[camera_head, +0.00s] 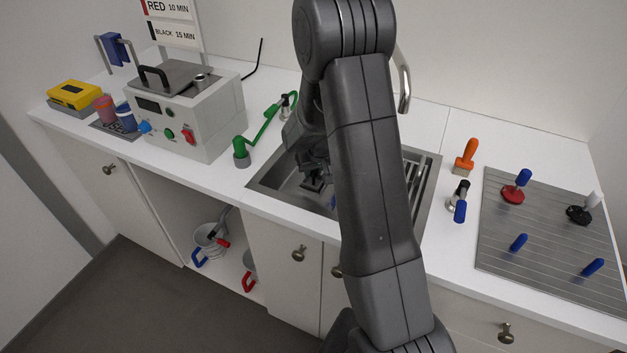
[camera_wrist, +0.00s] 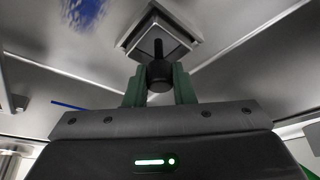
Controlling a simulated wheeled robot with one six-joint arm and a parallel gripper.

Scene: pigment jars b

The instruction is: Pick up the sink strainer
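The sink strainer (camera_wrist: 160,76) shows in the wrist view as a dark knob on a thin stem above a square metal plate (camera_wrist: 150,48) at the sink floor. The two green fingers of my gripper (camera_wrist: 160,84) stand on either side of the knob, with no clear gap between them and it. Whether the plate is lifted off the floor I cannot tell. In the head view my gripper (camera_head: 316,184) is down inside the metal sink (camera_head: 270,184). The strainer is hidden there behind my gripper and arm.
The sink walls are close around my gripper. A faucet (camera_head: 404,85) stands behind my arm. An orange-handled tool (camera_head: 466,155) and a blue-ended tool (camera_head: 460,206) lie right of the sink. A green-handled item (camera_head: 265,130) and a white machine (camera_head: 190,120) stand to the left.

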